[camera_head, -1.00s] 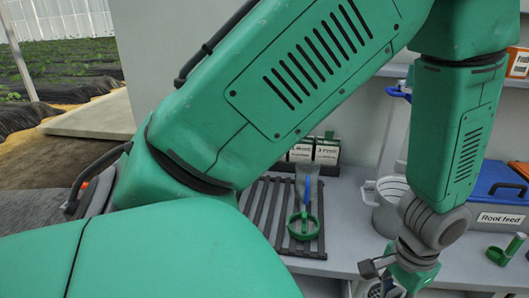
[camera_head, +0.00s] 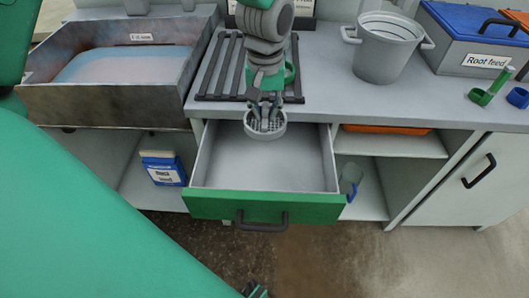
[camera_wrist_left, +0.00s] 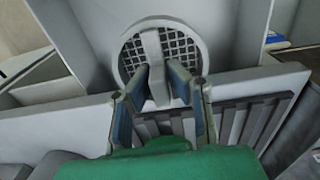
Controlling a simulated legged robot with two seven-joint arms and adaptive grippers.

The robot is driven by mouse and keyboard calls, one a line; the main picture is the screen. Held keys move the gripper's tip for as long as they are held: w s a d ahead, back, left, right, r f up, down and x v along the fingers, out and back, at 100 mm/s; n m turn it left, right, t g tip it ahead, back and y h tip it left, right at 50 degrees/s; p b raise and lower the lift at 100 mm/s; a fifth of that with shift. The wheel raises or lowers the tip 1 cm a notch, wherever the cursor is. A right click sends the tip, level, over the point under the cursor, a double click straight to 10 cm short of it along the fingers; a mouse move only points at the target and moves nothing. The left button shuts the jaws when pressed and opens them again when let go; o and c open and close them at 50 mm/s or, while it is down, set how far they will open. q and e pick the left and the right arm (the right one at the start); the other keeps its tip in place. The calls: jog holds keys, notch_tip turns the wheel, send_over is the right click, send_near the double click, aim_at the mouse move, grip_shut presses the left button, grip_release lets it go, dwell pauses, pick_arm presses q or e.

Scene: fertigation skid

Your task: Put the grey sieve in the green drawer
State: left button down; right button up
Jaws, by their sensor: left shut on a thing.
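The grey sieve (camera_head: 265,131), round with a dark mesh, hangs over the back part of the open drawer. My left gripper (camera_head: 265,108) comes down from above and is shut on its grey handle. The wrist view shows the sieve (camera_wrist_left: 159,57) beyond the fingertips (camera_wrist_left: 160,84), with the handle between them. The green drawer (camera_head: 230,207) is pulled out, with a green front, dark handle and pale inside. The visible drawer floor is empty. I cannot tell the exact height of the sieve above the floor. My right gripper is not seen.
A dark slatted rack (camera_head: 222,66) lies on the counter behind the drawer. A metal sink (camera_head: 110,104) is at left. A grey pot (camera_head: 384,52) and a blue-lidded box (camera_head: 459,58) stand at right. Open shelves flank the drawer.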

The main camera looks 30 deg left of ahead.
pick_arm(q)
jog(key=f, duration=0.3)
jog(key=f+b, duration=0.1)
jog(key=f, duration=0.2)
jog(key=f+b, duration=0.1)
jog(key=f, duration=0.3)
jog(key=shift+d+f, duration=0.1)
jog(key=shift+d, duration=0.15)
jog(key=shift+w+a+f+b, duration=0.1)
jog(key=shift+f+b, duration=0.55)
jog(key=shift+f, duration=1.7)
jog(key=shift+r, duration=0.1)
jog(key=c, duration=1.6)
grip_release()
jog(key=shift+o, duration=0.2)
notch_tip(320, 180, up, 12)
jog(key=p, duration=0.3)
